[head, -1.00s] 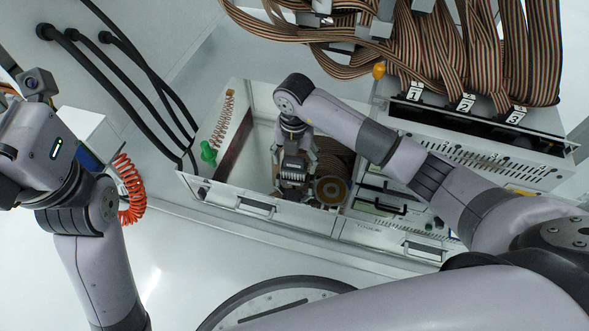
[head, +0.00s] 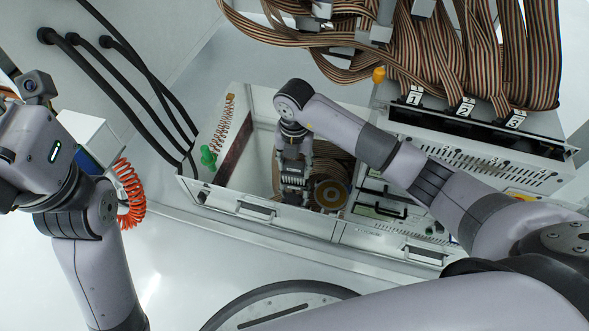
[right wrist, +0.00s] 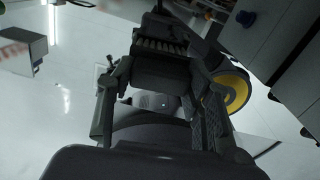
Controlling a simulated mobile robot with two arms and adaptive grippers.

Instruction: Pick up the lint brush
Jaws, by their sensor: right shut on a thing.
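My right gripper (head: 293,172) reaches down into the open white drawer (head: 255,214) and is shut on a dark, ribbed block, which appears to be the lint brush (head: 292,184). In the right wrist view the brush (right wrist: 160,68) sits between the two fingers of the right gripper (right wrist: 160,58), with a row of short ridges along its top edge. The arm partly hides the brush in the head view. My left arm stands at the left edge; its gripper is out of view.
A yellow-rimmed roll (head: 331,194) lies close right of the gripper. A numbered panel (head: 470,150) with striped ribbon cables (head: 440,50) stands to the right. Drawer walls surround the gripper.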

